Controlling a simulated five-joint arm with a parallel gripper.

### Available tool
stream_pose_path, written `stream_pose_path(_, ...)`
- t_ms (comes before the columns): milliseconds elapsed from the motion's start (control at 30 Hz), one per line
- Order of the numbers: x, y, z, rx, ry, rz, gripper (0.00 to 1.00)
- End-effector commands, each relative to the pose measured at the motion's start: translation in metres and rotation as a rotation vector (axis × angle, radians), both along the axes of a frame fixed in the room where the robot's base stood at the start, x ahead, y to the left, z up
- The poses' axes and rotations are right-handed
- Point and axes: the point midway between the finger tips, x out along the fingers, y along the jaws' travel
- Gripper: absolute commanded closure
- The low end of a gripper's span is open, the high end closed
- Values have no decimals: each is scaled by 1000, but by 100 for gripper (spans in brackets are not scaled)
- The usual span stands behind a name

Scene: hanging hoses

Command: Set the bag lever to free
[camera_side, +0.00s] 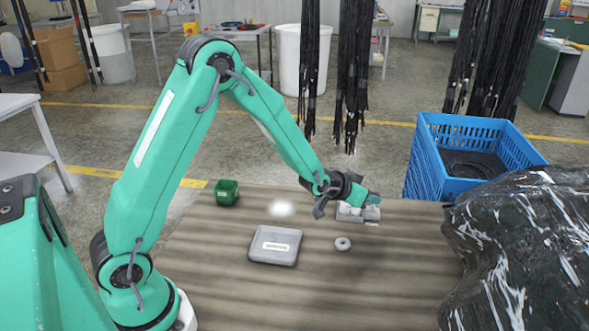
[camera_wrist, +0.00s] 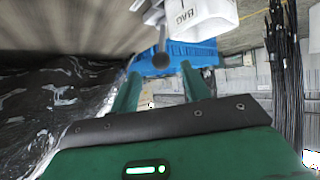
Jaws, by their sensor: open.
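The bag lever unit (camera_side: 358,213) is a small pale grey block at the back right of the wooden table, partly behind my gripper. In the wrist view its white housing (camera_wrist: 210,17) is at the top, with "BAG" lettering seen turned. A grey lever (camera_wrist: 157,38) with a dark round knob (camera_wrist: 161,60) sticks out from it. My gripper (camera_side: 372,198) is at the unit, open and empty. In the wrist view its two green fingers (camera_wrist: 158,82) stand apart, with the knob just beyond and between their tips. I cannot tell whether they touch it. No "free" mark is readable.
A grey flat case (camera_side: 275,245), a grey ring (camera_side: 342,244) and a green box (camera_side: 227,192) sit on the table (camera_side: 215,285). A blue crate (camera_side: 430,160) and a shiny black bag (camera_side: 530,255) stand at the right. Black hoses (camera_side: 352,75) hang behind.

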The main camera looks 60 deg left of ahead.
Motion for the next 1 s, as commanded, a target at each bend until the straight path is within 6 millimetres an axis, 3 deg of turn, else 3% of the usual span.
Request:
stream_pose_path(333, -2, 0, 2, 0, -1, 0, 54)
stream_pose_path(567, -3, 0, 0, -27, -10, 17, 99)
stream_pose_path(1000, -21, -5, -11, -380, -124, 206, 100)
